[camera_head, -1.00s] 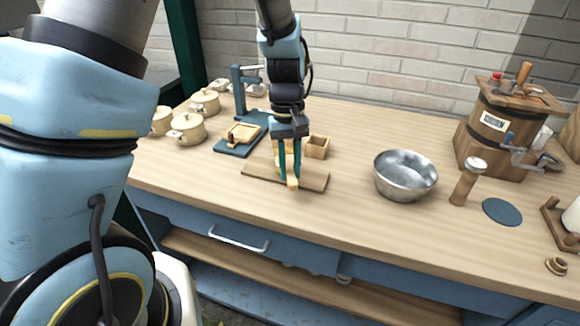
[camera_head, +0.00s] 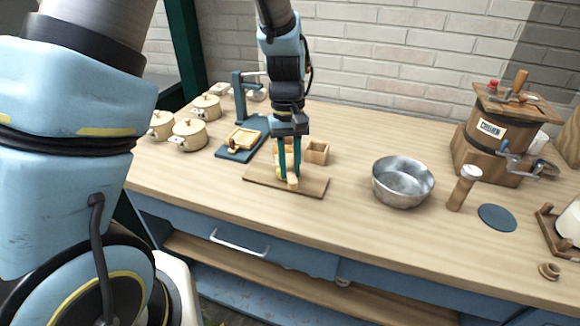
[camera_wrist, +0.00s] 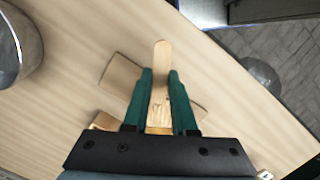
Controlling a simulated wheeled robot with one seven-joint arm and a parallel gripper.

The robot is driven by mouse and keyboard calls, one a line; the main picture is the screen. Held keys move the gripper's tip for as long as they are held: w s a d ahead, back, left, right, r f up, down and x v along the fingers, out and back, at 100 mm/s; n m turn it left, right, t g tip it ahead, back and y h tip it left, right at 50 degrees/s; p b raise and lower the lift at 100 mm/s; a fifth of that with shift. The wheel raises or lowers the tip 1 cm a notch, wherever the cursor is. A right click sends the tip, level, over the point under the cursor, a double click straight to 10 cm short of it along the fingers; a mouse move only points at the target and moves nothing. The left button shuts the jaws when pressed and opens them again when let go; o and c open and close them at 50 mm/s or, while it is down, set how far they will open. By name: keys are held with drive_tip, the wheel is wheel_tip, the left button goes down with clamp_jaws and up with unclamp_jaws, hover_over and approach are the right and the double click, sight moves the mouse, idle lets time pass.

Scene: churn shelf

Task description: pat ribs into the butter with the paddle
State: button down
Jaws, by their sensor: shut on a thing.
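My gripper (camera_head: 289,176) is shut on a wooden paddle (camera_wrist: 161,60), whose pale rounded end sticks out between the dark green fingers in the wrist view. In the head view the paddle (camera_head: 293,183) shows as a short light piece at the fingertips, over the brown board (camera_head: 258,176). The board (camera_wrist: 122,74) also lies below the fingers in the wrist view. A small yellow patch, apparently the butter (camera_head: 280,175), shows just left of the fingertips; most of it is hidden. I cannot tell whether the paddle touches it.
A small wooden box (camera_head: 317,153) stands close behind the board. A blue scale-like stand (camera_head: 238,153) holds a wooden mould at the left, near cream pots (camera_head: 188,136). A metal bowl (camera_head: 402,183) stands to the right, then the churn (camera_head: 490,140). The counter between board and bowl is clear.

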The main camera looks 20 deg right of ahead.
drive_tip(key=shift+r+p, duration=1.7)
drive_tip(key=shift+r, duration=0.55)
drive_tip(key=shift+f, duration=0.25)
drive_tip(key=shift+f+b, duration=2)
drive_tip(key=shift+f, duration=0.8)
drive_tip(key=shift+f, duration=0.55)
drive_tip(key=shift+r, duration=0.1)
wheel_tip(320, 180, up, 7)
drive_tip(key=p, duration=0.5)
drive_tip(key=shift+p, duration=0.35)
